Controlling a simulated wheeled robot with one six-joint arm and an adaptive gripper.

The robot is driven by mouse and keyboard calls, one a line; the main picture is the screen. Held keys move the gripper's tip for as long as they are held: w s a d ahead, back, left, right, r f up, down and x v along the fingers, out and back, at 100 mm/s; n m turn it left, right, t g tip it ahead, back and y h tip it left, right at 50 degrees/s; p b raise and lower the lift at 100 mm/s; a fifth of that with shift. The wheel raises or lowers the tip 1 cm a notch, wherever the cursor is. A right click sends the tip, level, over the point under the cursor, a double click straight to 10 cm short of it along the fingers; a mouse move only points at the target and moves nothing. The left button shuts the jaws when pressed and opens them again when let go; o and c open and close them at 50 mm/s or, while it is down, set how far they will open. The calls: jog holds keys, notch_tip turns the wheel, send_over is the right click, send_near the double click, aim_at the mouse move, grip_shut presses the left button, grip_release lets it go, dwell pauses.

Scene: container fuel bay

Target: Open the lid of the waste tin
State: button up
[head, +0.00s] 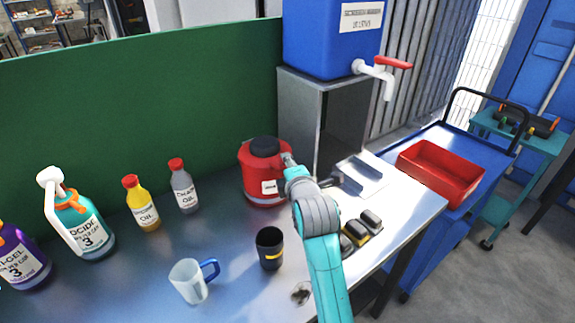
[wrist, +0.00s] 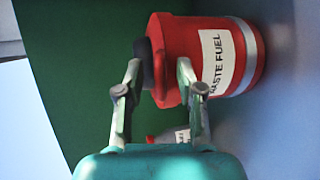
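The waste tin (head: 262,190) is a red drum with a white label and a dark lid (head: 265,146) on top, which looks closed. It stands at the back of the metal bench. My gripper (head: 288,160) is at the tin's upper right side in the head view. In the wrist view the tin (wrist: 185,40) lies sideways, its label reading "WASTE FUEL". There my gripper (wrist: 158,70) has its fingers apart, the left one over the dark lid (wrist: 146,64) and the right one over the red body. I cannot tell whether either finger touches.
A clear jug (head: 190,282) and black cup (head: 270,250) are in front. A green panel (head: 130,110) backs the bench. A red tray (head: 440,172) is right.

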jog(key=shift+w+a+f, duration=0.1)
jog(key=shift+w, duration=0.35)
grip_shut()
